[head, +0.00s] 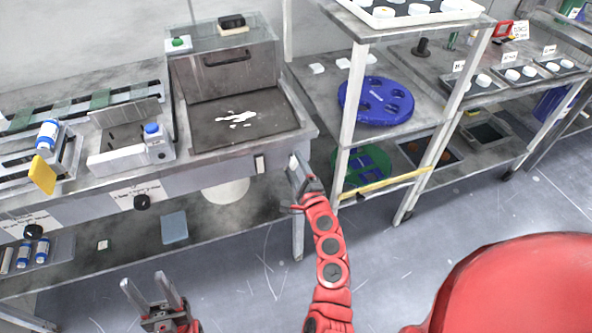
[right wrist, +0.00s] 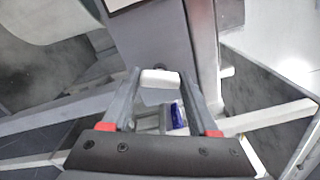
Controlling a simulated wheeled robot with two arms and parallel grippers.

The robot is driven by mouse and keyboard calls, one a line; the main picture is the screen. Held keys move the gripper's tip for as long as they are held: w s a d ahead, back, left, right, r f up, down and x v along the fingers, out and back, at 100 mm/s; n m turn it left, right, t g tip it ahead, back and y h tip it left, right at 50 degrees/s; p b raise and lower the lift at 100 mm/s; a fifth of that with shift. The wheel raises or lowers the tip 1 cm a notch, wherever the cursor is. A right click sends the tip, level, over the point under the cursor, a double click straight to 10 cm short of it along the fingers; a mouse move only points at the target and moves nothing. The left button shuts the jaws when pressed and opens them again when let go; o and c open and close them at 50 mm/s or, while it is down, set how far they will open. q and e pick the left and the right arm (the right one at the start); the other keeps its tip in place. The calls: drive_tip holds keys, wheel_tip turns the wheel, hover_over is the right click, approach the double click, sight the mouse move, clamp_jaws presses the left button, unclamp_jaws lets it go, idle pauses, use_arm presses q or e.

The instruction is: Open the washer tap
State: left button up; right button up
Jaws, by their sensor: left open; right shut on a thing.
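My right gripper (head: 298,168) is at the front right corner of the washer basin (head: 205,138). In the right wrist view its fingers (right wrist: 160,82) are shut on a small white piece (right wrist: 160,77), which appears to be the washer tap's handle. In the head view the fingers largely hide this piece, and I cannot tell how far it is turned. My left gripper (head: 146,283) is open and empty, low in front of the bench and away from the tap.
Two black knobs (head: 142,202) (head: 33,231) and a small pale switch plate (head: 259,164) are on the bench front. A rack upright (head: 350,115) stands just right of my right gripper. A blue disc (head: 376,100) lies on that rack. The floor (head: 375,265) ahead is clear.

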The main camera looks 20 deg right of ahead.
drive_tip(key=shift+f+n+b, duration=0.1)
drive_tip(key=shift+n+b, duration=0.7)
drive_tip(key=shift+n, duration=0.7)
drive_tip(key=o, duration=1.4)
drive_tip(key=shift+s, duration=0.1)
drive_tip(key=shift+s+d+b, duration=0.15)
drive_tip(key=shift+s+b, duration=0.45)
drive_tip(key=shift+s, duration=3.75)
drive_tip(key=shift+s+d+b, duration=0.15)
drive_tip(key=shift+s+b, duration=0.4)
drive_tip(key=shift+s, duration=3.75)
